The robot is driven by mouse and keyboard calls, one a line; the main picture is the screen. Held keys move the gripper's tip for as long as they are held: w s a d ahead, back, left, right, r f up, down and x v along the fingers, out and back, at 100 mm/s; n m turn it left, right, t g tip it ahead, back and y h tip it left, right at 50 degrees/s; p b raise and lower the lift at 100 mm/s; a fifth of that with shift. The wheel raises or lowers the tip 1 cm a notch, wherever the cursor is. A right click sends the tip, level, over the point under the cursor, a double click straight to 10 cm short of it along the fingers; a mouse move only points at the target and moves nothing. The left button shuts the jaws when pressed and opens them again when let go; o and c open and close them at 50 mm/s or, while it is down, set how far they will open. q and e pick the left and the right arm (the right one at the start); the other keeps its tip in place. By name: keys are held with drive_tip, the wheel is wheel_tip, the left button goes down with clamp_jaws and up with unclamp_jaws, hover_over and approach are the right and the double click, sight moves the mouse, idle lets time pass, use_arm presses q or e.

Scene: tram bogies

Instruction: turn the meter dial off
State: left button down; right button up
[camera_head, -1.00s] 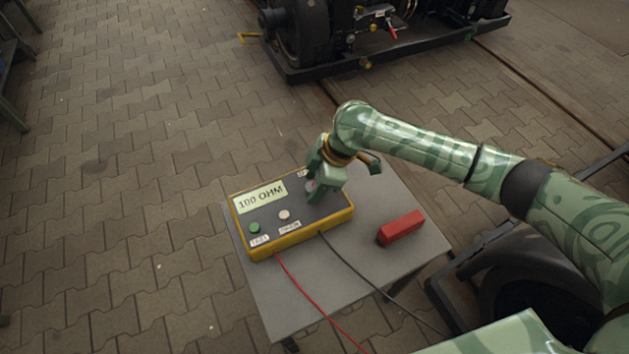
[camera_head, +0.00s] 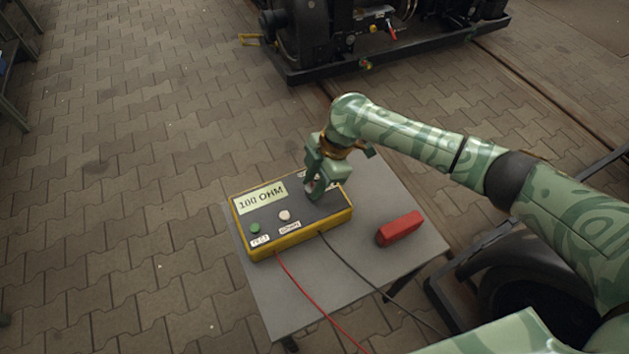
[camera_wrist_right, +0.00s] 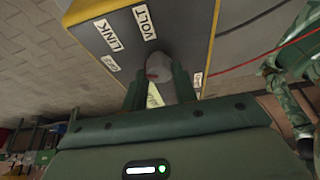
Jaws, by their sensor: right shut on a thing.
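The meter (camera_head: 300,231) is a yellow box with a dark face, lying on a small grey table. Its display (camera_head: 262,198) reads 100 OHM. My right gripper (camera_head: 316,189) is at the far right part of the face and mostly hides the dial there. In the right wrist view the grey dial (camera_wrist_right: 160,62) sits between the two green fingers (camera_wrist_right: 159,88), which are shut on it. A reddish mark shows on the dial. Labels VOLT (camera_wrist_right: 145,22), LINK (camera_wrist_right: 109,36) and a smaller one, apparently OFF (camera_wrist_right: 110,63), surround it. My left gripper is not in view.
A green button (camera_head: 255,228) and a pale button (camera_head: 285,215) sit on the meter face. A red block (camera_head: 400,228) lies right of the meter on the grey table (camera_head: 290,300). A red lead and a black lead run off the front. A dark bogie (camera_head: 390,45) stands behind.

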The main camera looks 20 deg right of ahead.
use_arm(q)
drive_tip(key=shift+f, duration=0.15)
use_arm(e)
drive_tip(key=shift+w+n+g+h, duration=0.15)
drive_tip(key=shift+n+g, duration=0.3)
drive_tip(key=shift+n, duration=0.7)
drive_tip(key=shift+s+n+g+h, duration=0.1)
drive_tip(key=shift+n+g+h, duration=0.25)
drive_tip(key=shift+n, duration=0.8)
drive_tip(key=o, duration=1)
drive_tip(key=shift+c, duration=0.2)
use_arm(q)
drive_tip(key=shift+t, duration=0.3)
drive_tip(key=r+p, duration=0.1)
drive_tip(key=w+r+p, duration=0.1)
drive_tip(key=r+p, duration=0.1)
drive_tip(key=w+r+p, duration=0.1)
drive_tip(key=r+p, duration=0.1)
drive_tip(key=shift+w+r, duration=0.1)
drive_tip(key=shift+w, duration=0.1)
use_arm(e)
drive_tip(key=v, duration=1.6)
drive_tip(key=shift+w, duration=0.2)
drive_tip(key=shift+s+d, duration=0.1)
